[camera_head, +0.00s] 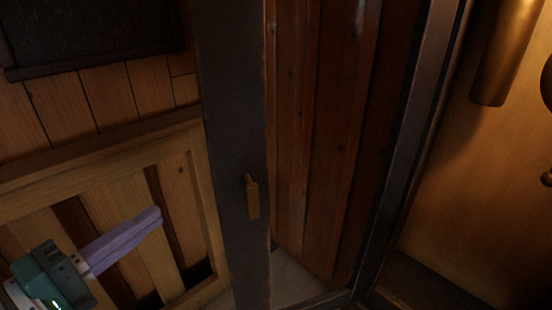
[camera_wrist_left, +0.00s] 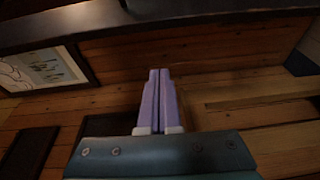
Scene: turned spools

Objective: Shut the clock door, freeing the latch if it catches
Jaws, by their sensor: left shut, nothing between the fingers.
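The clock door (camera_head: 232,120) stands open in the middle of the head view, its dark frame upright. A small brass latch (camera_head: 252,198) hangs on the door's free-side stile. To the right is the open clock case (camera_head: 425,110). My left gripper (camera_head: 157,217) is at lower left, to the left of the door and apart from it. Its lilac fingers are together and empty, also in the left wrist view (camera_wrist_left: 160,75). My right gripper is not in view.
A brass cylinder (camera_head: 505,55) hangs inside the case. A pale wooden frame with slats (camera_head: 100,150) lies behind my left gripper, and a dark panel (camera_head: 90,35) is above it. A framed picture (camera_wrist_left: 40,68) shows in the left wrist view.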

